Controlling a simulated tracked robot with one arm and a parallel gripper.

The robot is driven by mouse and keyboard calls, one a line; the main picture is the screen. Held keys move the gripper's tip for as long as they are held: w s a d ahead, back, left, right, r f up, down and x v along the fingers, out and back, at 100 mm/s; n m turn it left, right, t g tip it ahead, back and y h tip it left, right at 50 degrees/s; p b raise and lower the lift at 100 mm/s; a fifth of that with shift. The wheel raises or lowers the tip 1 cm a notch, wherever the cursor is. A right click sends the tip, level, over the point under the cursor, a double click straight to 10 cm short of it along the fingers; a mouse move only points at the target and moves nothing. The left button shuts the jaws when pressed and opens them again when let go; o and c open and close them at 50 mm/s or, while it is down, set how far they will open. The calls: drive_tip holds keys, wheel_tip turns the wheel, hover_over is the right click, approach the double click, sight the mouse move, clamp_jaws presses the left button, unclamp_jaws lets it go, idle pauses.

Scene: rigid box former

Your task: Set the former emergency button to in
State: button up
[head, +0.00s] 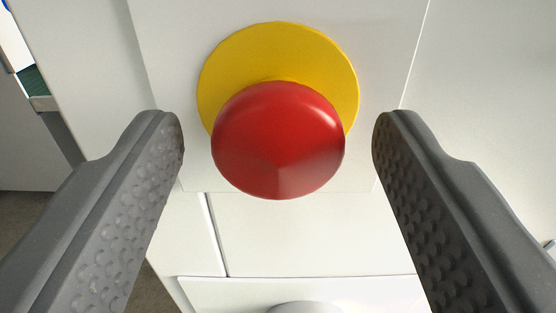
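The emergency button (278,140) is a red, domed mushroom head in the middle of the head view. It stands out in front of a round yellow backing plate (278,50) on a white panel. My gripper (278,135) is open, with one dark grey dimpled finger on each side of the red head. Visible gaps separate both fingers from the button, and nothing is held between them. The button's stem is hidden behind its head. I cannot tell how far the button is pressed in.
White machine panels (310,230) with seams surround the button. A pale rounded part (303,307) shows at the bottom edge, cut off by the frame. At the left lie a dark floor (22,215) and a green surface (35,82) with a pale edge.

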drive_tip(key=shift+s, duration=0.1)
drive_tip(key=s+d+b, duration=0.1)
drive_tip(key=s, duration=1.2)
drive_tip(key=shift+s+b, duration=0.25)
drive_tip(key=shift+b, duration=0.05)
drive_tip(key=w+a+r+g+y, duration=0.1)
drive_tip(key=w+a+r, duration=0.15)
drive_tip(key=a, duration=0.85)
drive_tip(key=s+a+f+h, duration=0.1)
drive_tip(key=a+f, duration=0.1)
drive_tip(key=a, duration=1.1)
drive_tip(key=s+a+f+g+h, duration=0.1)
drive_tip(key=a+f, duration=0.1)
drive_tip(key=a, duration=1.1)
drive_tip(key=shift+a+m+g, duration=0.25)
drive_tip(key=shift+m+g, duration=0.05)
drive_tip(key=shift+m, duration=0.1)
